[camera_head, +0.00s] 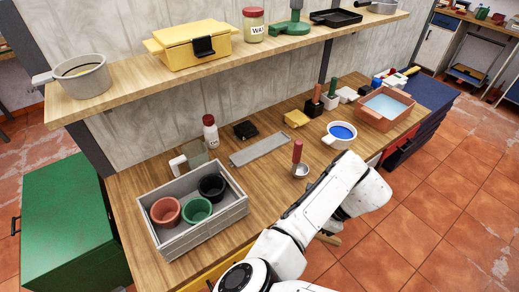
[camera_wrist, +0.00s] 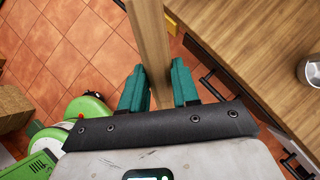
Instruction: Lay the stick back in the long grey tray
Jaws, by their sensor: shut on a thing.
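The wooden stick (camera_wrist: 150,45) runs up and away from between the teal fingers of my gripper (camera_wrist: 158,86) in the wrist view. My gripper is shut on it, out in front of the bench edge with tiled floor below. In the head view my arm hides the gripper; a short tan piece, probably the stick (camera_head: 329,239), shows below the arm. The long grey tray (camera_head: 260,149) lies on the bench in the head view, left of and behind my arm. It looks empty and is well apart from the gripper.
A metal cup (camera_head: 300,171) with a red-handled tool stands between the tray and my arm. A blue-filled pot (camera_head: 340,134) is right of it. A grey crate (camera_head: 238,208) of coloured pots is front left. A shelf (camera_head: 140,77) overhangs behind.

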